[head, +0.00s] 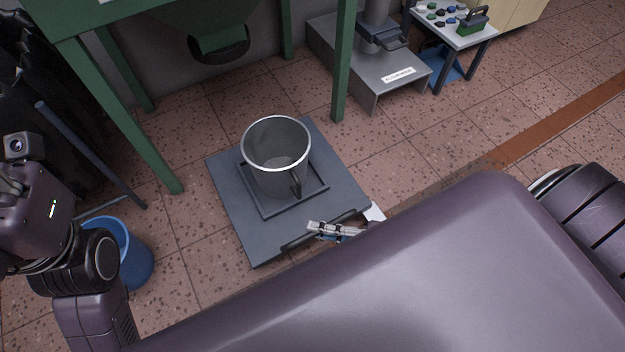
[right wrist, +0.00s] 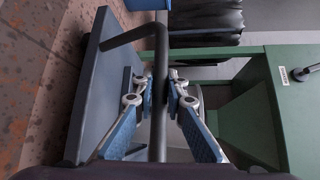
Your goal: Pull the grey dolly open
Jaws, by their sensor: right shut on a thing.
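The grey dolly (head: 232,215) is a flat platform on the tiled floor in the head view, in front of the green frame. A metal bucket (head: 276,150) stands upright on it inside a raised square rim. A dark bar handle (head: 298,240) runs along the dolly's near edge. My right gripper (head: 335,229) is at this handle, partly hidden by my own body. In the right wrist view the fingers of the right gripper (right wrist: 160,95) are closed on the handle bar (right wrist: 160,60) from both sides. My left arm shows at the left, but its gripper fingers are out of view.
A green frame (head: 342,60) with a hopper outlet (head: 218,38) stands behind the dolly. A blue bin (head: 130,250) is at the left. A grey press base (head: 375,75) and a small table (head: 455,38) stand at the back right.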

